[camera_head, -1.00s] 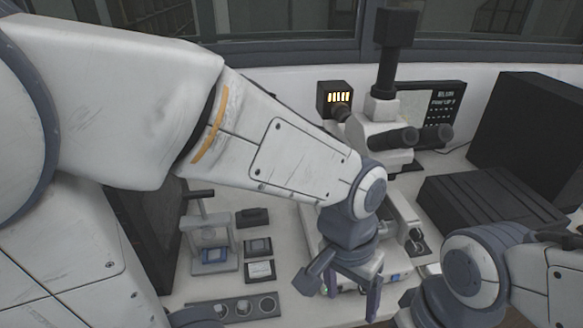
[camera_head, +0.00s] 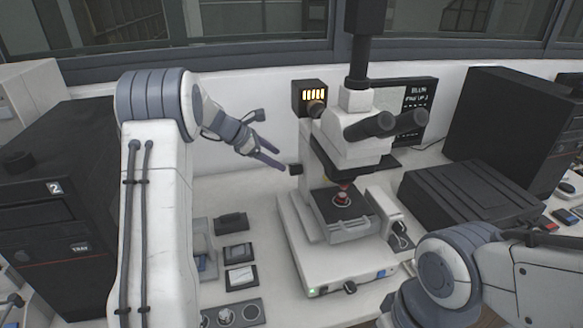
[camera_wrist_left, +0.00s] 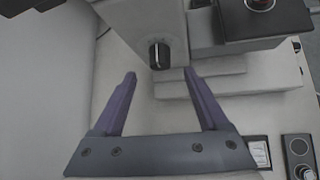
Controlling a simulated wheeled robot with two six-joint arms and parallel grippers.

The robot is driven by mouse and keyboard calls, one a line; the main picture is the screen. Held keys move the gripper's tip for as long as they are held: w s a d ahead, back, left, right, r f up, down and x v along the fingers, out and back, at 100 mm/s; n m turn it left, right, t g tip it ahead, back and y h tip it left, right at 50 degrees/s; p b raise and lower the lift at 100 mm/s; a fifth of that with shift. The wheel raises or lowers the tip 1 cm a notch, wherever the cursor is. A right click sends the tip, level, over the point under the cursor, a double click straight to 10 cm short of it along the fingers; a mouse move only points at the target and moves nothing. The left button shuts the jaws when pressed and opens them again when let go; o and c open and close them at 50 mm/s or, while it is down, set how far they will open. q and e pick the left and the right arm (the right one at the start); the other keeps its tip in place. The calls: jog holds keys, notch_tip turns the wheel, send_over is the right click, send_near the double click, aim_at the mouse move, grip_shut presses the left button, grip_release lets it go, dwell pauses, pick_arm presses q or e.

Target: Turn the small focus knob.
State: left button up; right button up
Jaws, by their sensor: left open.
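The microscope (camera_head: 318,150) stands on the white bench. A small black knob (camera_head: 295,169) sticks out of the left side of its stand. In the left wrist view, this focus knob (camera_wrist_left: 159,55) is dark with a white line and lies just beyond and between the fingertips. My left gripper (camera_head: 281,160) is open and empty, pointing right and down at the knob. In the left wrist view, my left gripper (camera_wrist_left: 160,74) has its two purple fingers spread apart, not visibly touching the knob. My right gripper is out of the picture; only my right arm shows.
The stage (camera_head: 345,228) holds a small round sample. A lamp box (camera_head: 309,97) stands behind the knob. A black machine (camera_head: 55,200) stands at the left. Small trays (camera_head: 240,277) lie on the bench left of the microscope base (camera_head: 335,270).

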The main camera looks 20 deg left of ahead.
aim_at(293, 174)
pick_arm(q)
jog(key=p+x, duration=0.1)
jog(key=x, duration=0.6)
jog(key=shift+w+d+f, duration=0.2)
jog(key=shift+f, duration=0.05)
jog(key=c, duration=1.2)
jog(key=shift+a, duration=0.15)
grip_shut()
jog(key=shift+f+b, duration=0.2)
jog(key=shift+b, duration=0.25)
jog(key=m+t+y+b, duration=0.1)
jog(key=t+b, duration=0.1)
jog(key=b, duration=0.7)
jog(key=f+m+t+b, duration=0.1)
jog(key=t+b, duration=0.1)
jog(key=b, duration=0.7)
jog(key=m+t+y+b, duration=0.1)
jog(key=b, duration=0.8)
jog(key=shift+s+d+f+m+t+y, duration=0.3)
jog(key=shift+s+d+m+t, duration=0.05)
jog(key=shift+d+m+t, duration=0.05)
jog(key=m+t+b, duration=0.4)
jog(key=t+b, duration=0.1)
jog(key=b, duration=2)
jog(key=shift+d+f+m, duration=0.1)
jog(key=shift+m, duration=0.2)
jog(key=shift+t+b, duration=0.4)
jog(key=shift+b, duration=0.55)
